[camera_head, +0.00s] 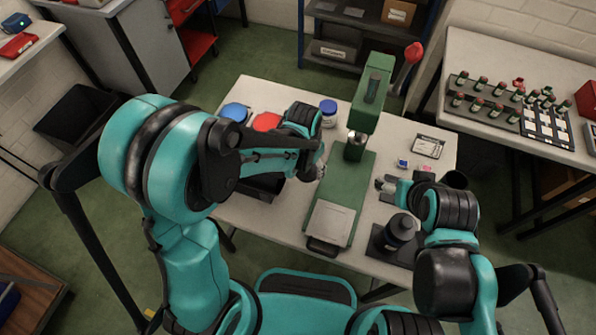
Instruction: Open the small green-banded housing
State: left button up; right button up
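I cannot make out a small green-banded housing for certain in the head view. My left gripper (319,172) is beside the left edge of the green press (349,168), below its head. My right gripper (382,184) is just right of the press's base, pointing left toward it. Both grippers are small and dark here, and I cannot tell whether they are open, shut or holding something. My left forearm hides part of the table and whatever is behind it.
The white table (244,92) also bears a blue-lidded jar (328,112), a blue lid (234,112), a red lid (267,121), a black bottle-like object (399,230) and a small card (428,146).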

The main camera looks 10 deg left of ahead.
aim_at(308, 173)
pick_arm(q)
notch_tip(308, 173, down, 4)
jog(key=shift+r+b, duration=0.15)
jog(key=shift+b, duration=0.25)
jog(key=a, duration=0.3)
jog(key=a+b, duration=0.1)
jog(key=shift+w+a, duration=0.15)
jog(key=shift+w, duration=0.25)
jog(key=shift+f+b, duration=0.4)
jog(key=shift+f, duration=0.25)
jog(key=shift+d, duration=0.2)
jog(key=shift+r, duration=0.1)
jog(key=o, duration=1.3)
